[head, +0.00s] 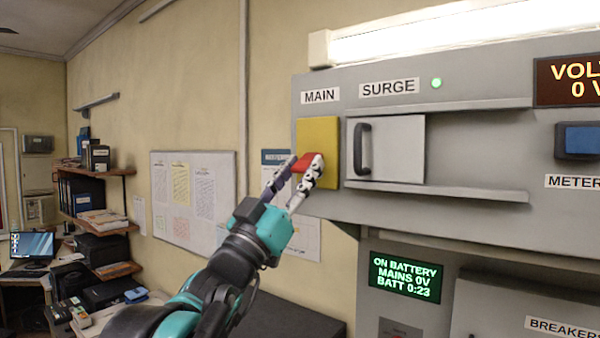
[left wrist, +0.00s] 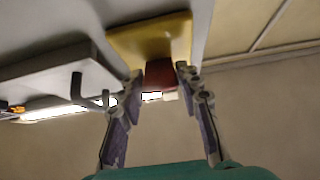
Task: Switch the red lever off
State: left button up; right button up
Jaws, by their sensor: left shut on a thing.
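The red lever (head: 305,162) sticks out from a yellow plate (head: 319,140) under the MAIN label on the grey console. My left gripper (head: 306,170) is at the lever, with its fingers shut on it. In the left wrist view the red lever (left wrist: 160,76) lies between the two fingertips (left wrist: 160,75), in front of the yellow plate (left wrist: 150,38). The fingers hide part of the lever in the head view. My right gripper is in neither view.
Right of the yellow plate is a panel with a black handle (head: 362,148) under the SURGE label, above a protruding ledge (head: 440,193). A green-text screen (head: 405,278) reads ON BATTERY, MAINS 0V.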

pick_arm(q)
jog(key=shift+r, duration=0.1)
jog(key=o, duration=1.2)
jog(key=shift+c, duration=0.2)
jog(key=v, duration=1.2)
